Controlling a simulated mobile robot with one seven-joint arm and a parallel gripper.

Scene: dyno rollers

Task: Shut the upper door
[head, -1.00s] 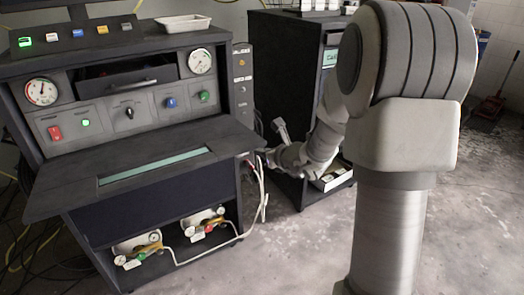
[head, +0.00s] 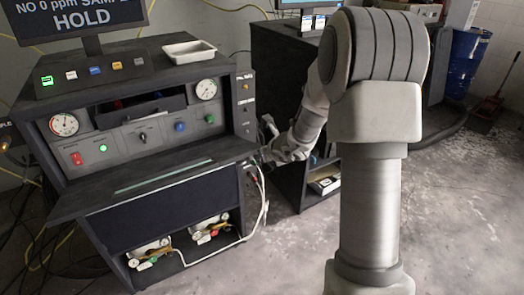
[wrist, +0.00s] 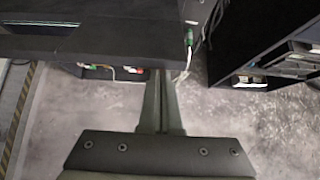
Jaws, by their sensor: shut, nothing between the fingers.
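The upper door appears to be the dark panel (head: 95,197) that juts out nearly level from the front of the grey console, with a pale green strip along it. In the wrist view a dark slab (wrist: 95,42) fills the upper left, likely this same panel. My gripper (wrist: 160,78) is shut and empty, its fingers pointing at the slab's front edge near its right end. I cannot tell whether they touch it. In the head view my gripper (head: 262,157) is small and partly hidden, beside the panel's right end.
Below the panel, an open bay holds valves with gauges (head: 208,228). A white hose (head: 262,205) hangs at the console's right side. A dark cabinet (head: 285,70) with open shelves stands to the right. Concrete floor in front is clear.

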